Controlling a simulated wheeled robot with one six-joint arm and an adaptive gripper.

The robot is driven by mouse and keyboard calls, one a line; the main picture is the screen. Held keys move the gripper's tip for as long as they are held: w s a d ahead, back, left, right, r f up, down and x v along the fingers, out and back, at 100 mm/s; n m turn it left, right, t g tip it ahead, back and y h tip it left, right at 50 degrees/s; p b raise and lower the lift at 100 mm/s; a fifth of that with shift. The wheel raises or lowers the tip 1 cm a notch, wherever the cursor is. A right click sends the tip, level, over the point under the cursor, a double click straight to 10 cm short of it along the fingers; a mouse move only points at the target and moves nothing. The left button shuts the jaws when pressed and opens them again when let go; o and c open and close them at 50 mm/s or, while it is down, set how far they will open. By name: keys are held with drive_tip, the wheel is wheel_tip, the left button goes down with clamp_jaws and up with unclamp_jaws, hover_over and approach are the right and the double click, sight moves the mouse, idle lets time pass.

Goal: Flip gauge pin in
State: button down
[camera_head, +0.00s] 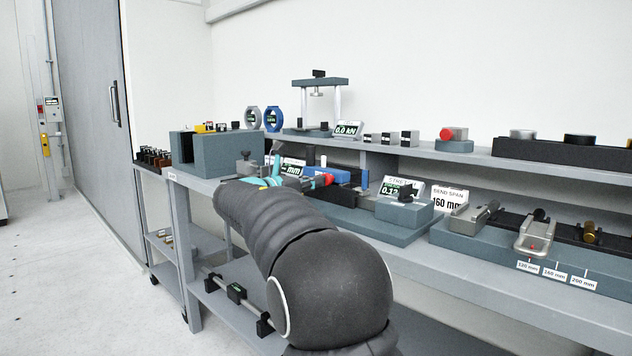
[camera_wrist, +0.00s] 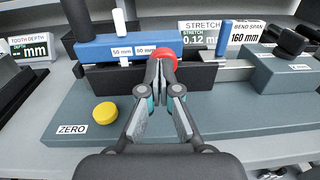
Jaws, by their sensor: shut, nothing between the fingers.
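A blue block (camera_wrist: 108,48) labelled 50 mm and 60 or 80 mm lies on a dark rail in the wrist view. A white upright pin (camera_wrist: 119,22) stands behind its top edge, with a small white piece at its lower edge. A blue upright pin (camera_wrist: 224,38) stands further right by the stretch display. I cannot tell which is the gauge pin. A round red knob (camera_wrist: 168,55) sits at the block's right end, partly hidden by my fingertips. My gripper (camera_wrist: 161,76) is shut and empty, its tips at or just before the knob; contact is unclear.
A yellow button (camera_wrist: 105,113) marked ZERO is left of my fingers on the grey-blue base (camera_wrist: 60,138). The stretch display (camera_wrist: 199,36) and bend span sign (camera_wrist: 246,35) stand behind right. The bend fixture (camera_head: 535,235) is right along the bench.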

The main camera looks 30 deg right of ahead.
drive_tip(key=v, duration=1.3)
drive_tip(key=shift+a+r, duration=0.15)
drive_tip(key=shift+a, duration=0.2)
